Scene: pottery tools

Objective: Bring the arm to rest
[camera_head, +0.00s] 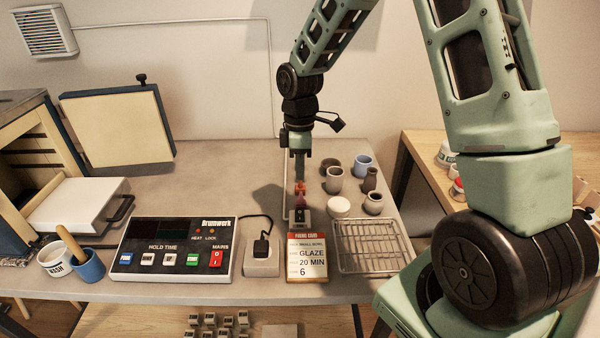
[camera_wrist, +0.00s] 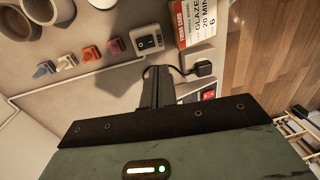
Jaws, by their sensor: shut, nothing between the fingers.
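My gripper (camera_head: 300,172) hangs down from my arm over the grey table, behind the small switch box (camera_head: 299,216). In the wrist view my gripper (camera_wrist: 157,86) shows as dark fingers shut together with nothing between them. The switch box (camera_wrist: 148,40), with a black rocker, lies beyond the fingertips there. I cannot tell the exact height of the fingertips above the table.
Cups (camera_head: 333,180) and a wire rack (camera_head: 372,246) stand to the right. The firing card (camera_head: 307,257), plug socket (camera_head: 262,262) and control panel (camera_head: 172,250) line the front. Small coloured pieces (camera_wrist: 92,53) lie near the switch box.

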